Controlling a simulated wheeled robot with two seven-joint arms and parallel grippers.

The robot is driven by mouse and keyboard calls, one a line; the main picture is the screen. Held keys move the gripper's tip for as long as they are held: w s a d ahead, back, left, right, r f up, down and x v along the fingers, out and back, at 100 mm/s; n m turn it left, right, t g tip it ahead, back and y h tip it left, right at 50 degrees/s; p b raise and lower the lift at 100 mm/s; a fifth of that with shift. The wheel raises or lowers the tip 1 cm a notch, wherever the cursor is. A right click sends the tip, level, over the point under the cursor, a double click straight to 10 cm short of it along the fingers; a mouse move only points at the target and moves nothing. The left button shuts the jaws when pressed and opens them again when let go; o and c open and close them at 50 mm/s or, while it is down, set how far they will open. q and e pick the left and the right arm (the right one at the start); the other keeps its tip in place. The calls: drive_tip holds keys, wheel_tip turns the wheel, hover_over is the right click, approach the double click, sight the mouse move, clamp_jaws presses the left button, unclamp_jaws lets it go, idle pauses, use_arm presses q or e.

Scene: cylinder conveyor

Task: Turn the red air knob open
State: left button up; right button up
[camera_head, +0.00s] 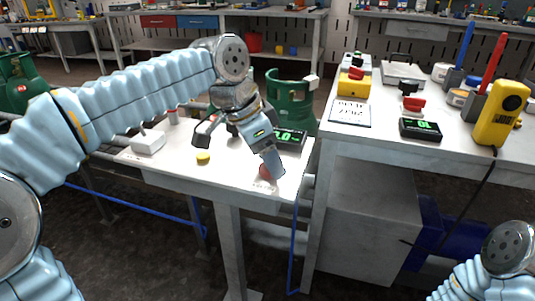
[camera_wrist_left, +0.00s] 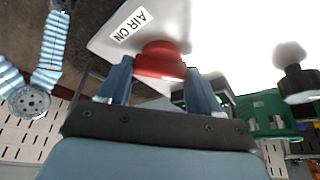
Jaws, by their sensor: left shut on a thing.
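The red air knob (camera_head: 265,173) shows as a small patch at the front right of the low white table (camera_head: 235,178), mostly hidden by my left gripper (camera_head: 272,163). In the left wrist view the red knob (camera_wrist_left: 160,62) sits between the two blue fingers of my left gripper (camera_wrist_left: 160,80), which is shut on it. A white plate with an "AIR ON" label (camera_wrist_left: 130,25) is just beyond the knob. How far the knob is turned cannot be told. My right gripper is out of view; only part of that arm shows at the lower right.
A black display (camera_head: 291,139) and a yellow button (camera_head: 203,156) are on the low table. A white box (camera_head: 148,142) stands at its left. A green cylinder (camera_head: 290,100) is behind. The higher bench (camera_head: 375,150) at right holds a yellow meter (camera_head: 500,112) and another display (camera_head: 420,129).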

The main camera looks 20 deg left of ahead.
use_arm(q)
drive_tip(key=n+y, duration=0.1)
drive_tip(key=n, duration=0.1)
drive_tip(key=n+t+p, duration=0.1)
drive_tip(key=n, duration=0.2)
drive_tip(key=shift+s+d+n+y, duration=0.1)
drive_tip(key=shift+d+n+y, duration=0.05)
drive_tip(key=shift+n+y, duration=0.2)
drive_tip(key=shift+d+n+t+y, duration=0.15)
drive_tip(key=shift+n+y, duration=0.3)
drive_tip(key=shift+n, duration=0.65)
drive_tip(key=shift+a+n+t+y, duration=0.1)
drive_tip(key=shift+n+t+y, duration=0.25)
drive_tip(key=shift+n, duration=0.7)
drive_tip(key=o, duration=1.1)
drive_tip(key=shift+c, duration=0.2)
drive_tip(key=p+v, duration=0.2)
drive_tip(key=v, duration=1.1)
drive_tip(key=shift+d+r+p, duration=0.15)
drive_tip(key=shift+r+p, duration=0.2)
drive_tip(key=shift+r, duration=0.05)
